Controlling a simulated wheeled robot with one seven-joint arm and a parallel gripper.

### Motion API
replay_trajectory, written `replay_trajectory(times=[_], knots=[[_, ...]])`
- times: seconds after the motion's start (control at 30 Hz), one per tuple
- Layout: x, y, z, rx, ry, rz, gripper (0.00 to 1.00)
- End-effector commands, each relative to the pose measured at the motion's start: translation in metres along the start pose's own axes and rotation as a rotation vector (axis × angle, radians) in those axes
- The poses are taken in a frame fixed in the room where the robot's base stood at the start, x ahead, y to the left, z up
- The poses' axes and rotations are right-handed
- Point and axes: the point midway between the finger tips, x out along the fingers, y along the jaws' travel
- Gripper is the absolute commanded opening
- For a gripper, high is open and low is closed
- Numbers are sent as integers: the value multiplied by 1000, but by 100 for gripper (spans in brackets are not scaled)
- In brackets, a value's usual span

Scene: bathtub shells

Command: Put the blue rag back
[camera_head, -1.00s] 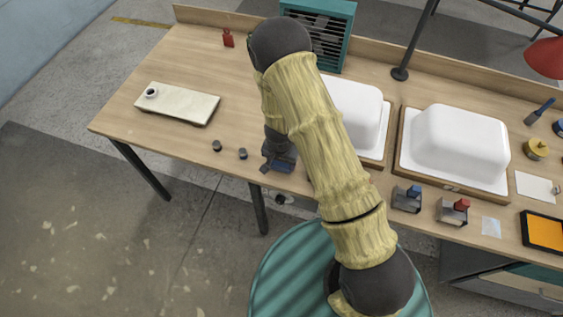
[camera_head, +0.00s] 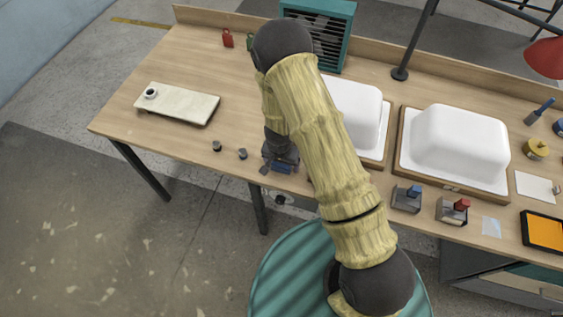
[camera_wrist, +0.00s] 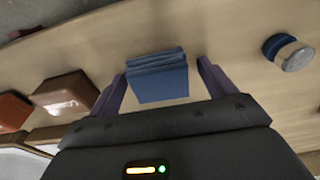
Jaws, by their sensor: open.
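A blue folded rag (camera_wrist: 157,78) lies on the wooden bench in the wrist view, between the two fingers of my gripper (camera_wrist: 162,69). The fingers are spread, with bench showing between each finger and the rag. In the head view my gripper (camera_head: 280,165) points down at the bench's front edge, and a small patch of blue shows there. My arm hides part of this area. Whether the rag touches either finger is not clear, but it looks free.
Two dark knobs (camera_head: 229,150) stand left of my gripper. A stone slab (camera_head: 178,104) with a cup lies farther left. Two white tub shells (camera_head: 455,140) and small grey holders with blue and red tops (camera_head: 407,200) are on the right. The left bench middle is clear.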

Motion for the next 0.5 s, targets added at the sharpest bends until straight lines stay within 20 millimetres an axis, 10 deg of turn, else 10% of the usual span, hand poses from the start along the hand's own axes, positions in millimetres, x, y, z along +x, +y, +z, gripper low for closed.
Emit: replay_trajectory(times=[0.5], knots=[[-85,-1,-1,-5,3,-2,83]])
